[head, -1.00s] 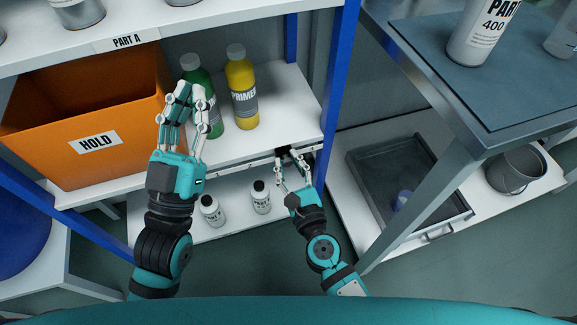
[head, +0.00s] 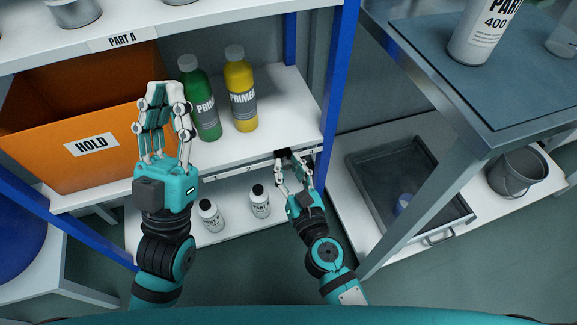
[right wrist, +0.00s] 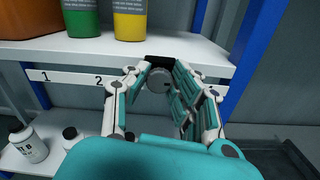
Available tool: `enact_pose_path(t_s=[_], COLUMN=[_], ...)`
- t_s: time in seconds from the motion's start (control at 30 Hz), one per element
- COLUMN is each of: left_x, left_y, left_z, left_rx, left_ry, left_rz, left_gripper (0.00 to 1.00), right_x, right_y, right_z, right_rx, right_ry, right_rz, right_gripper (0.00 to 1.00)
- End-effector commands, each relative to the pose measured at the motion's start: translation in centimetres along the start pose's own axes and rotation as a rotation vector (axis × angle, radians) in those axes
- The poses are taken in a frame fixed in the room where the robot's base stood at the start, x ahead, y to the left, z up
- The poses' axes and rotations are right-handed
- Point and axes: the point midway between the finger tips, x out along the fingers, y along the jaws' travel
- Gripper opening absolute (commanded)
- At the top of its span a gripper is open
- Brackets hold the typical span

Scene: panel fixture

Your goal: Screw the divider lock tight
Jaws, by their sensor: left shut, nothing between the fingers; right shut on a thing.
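The divider lock is a grey round knob (right wrist: 158,80) under a dark bracket on the front edge of the shelf, at the right end of a numbered strip. It shows in the right wrist view between the fingers; in the head view only the dark bracket (head: 284,153) shows clearly. My right gripper (right wrist: 160,82) is shut on the knob, with the fingers on both sides of it; it also shows in the head view (head: 290,164). The knob's thread is hidden. My left gripper (head: 166,92) is shut and empty, raised in front of the orange bin.
The orange HOLD bin (head: 50,165), a green bottle (head: 205,110) and a yellow primer bottle (head: 242,100) stand on the shelf. Two small white bottles (head: 210,215) (head: 260,203) stand below. A blue post (head: 335,90) rises just right of my right gripper. A grey tray (head: 385,165) lies further right.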

Motion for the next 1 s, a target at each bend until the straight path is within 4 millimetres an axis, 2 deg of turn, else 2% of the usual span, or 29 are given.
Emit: enact_pose_path(t_s=[0.13, 0.17, 0.33, 0.67, 0.77, 1.0], left_x=[0.0, 0.0, 0.0, 0.0, 0.0, 0.0], left_y=[0.0, 0.0, 0.0, -0.1, -0.1, 0.0], left_z=[0.0, 0.0, 0.0, 0.1, 0.1, 0.1], left_rx=[0.000, 0.000, 0.000, 0.001, 0.001, 0.000], left_ry=[0.000, 0.000, 0.000, -0.003, -0.003, -0.002], left_rz=[0.000, 0.000, 0.000, -0.001, -0.001, -0.001], left_gripper=[0.00, 0.00, 0.00, 0.00, 0.00, 0.00], right_x=[-0.1, -0.1, -0.1, -0.4, -1.5, -6.6], right_y=[0.0, 0.0, 0.0, 0.0, 0.0, 0.0], right_z=[-0.3, -0.3, -0.2, -0.1, -0.2, -0.3], right_rx=[-0.001, -0.001, -0.002, -0.004, -0.006, -0.008], right_ry=[0.006, 0.006, 0.005, 0.003, 0.005, 0.007], right_rz=[0.001, 0.001, 0.001, 0.001, 0.003, 0.004], right_gripper=[0.00, 0.25, 0.47, 0.48, 0.48, 0.48])
